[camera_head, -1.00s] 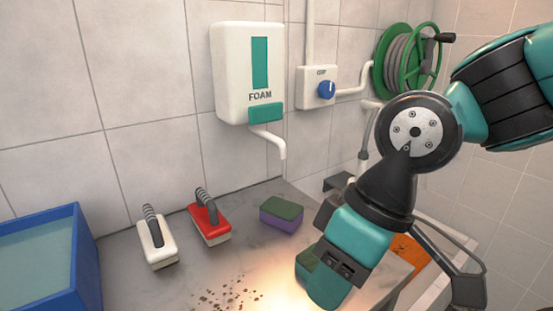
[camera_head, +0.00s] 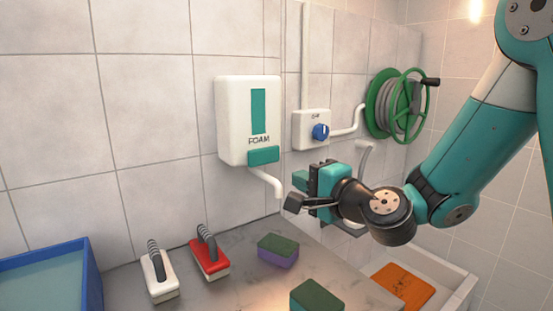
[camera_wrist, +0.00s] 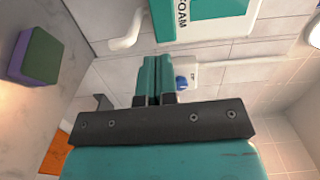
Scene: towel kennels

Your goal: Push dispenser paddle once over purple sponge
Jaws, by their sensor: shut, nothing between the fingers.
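The white foam dispenser (camera_head: 231,110) hangs on the tiled wall, with a green paddle (camera_head: 263,156) low on its front and a white spout (camera_head: 268,181) curving down. The purple sponge (camera_head: 278,250) with a green top lies on the counter below the spout, a little forward of it. My gripper (camera_head: 298,190) is shut and empty, to the right of the spout and lower than the paddle, apart from both. In the wrist view, the closed fingers (camera_wrist: 157,77) point toward the wall; the dispenser (camera_wrist: 212,14) is at the top and the purple sponge (camera_wrist: 36,57) at the left.
A white brush (camera_head: 160,280) and a red brush (camera_head: 210,257) stand on the counter. A blue tub (camera_head: 92,285) is at the left. Another green-topped sponge (camera_head: 316,296) lies at the front edge. A knob box (camera_head: 311,130) and hose reel (camera_head: 395,105) are on the wall. An orange cloth (camera_head: 403,289) lies right.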

